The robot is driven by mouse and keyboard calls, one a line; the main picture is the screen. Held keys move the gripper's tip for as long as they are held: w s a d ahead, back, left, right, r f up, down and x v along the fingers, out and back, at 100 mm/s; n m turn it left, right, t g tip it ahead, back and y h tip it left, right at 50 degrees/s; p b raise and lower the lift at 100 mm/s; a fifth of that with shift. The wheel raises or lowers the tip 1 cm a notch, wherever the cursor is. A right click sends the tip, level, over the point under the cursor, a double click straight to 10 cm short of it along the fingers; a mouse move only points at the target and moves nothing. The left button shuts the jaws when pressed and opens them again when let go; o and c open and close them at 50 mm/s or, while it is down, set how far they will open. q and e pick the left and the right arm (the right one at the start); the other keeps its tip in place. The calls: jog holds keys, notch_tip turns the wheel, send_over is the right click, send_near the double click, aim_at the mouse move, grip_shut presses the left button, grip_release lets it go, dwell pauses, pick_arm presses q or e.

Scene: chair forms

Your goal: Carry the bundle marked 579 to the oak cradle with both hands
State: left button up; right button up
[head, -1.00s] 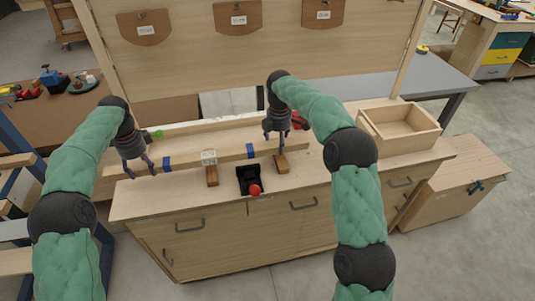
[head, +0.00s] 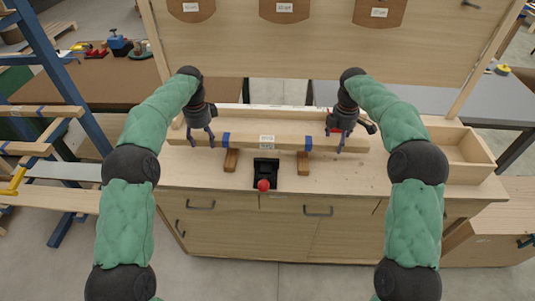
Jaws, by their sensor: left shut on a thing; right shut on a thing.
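The bundle (head: 285,143) is a long pale wooden bundle with a blue band near each side and a small white label in the middle, its number too small to read. It lies level, its middle over two brown blocks (head: 231,161) that look like the oak cradle; the other block is at right (head: 303,163). I cannot tell whether the bundle touches them. My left gripper (head: 202,138) is shut on the bundle left of the left band. My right gripper (head: 338,144) is shut on it right of the right band. The block tops are hidden by the bundle.
A black fixture with a red knob (head: 264,184) stands between and in front of the blocks. An open wooden box (head: 475,152) sits at the bench's right end. A tall panel (head: 320,55) stands behind. A blue rack (head: 50,60) holding boards is at far left.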

pick_arm(q)
jog(key=shift+f, duration=0.15)
pick_arm(e)
jog(key=shift+f, duration=0.15)
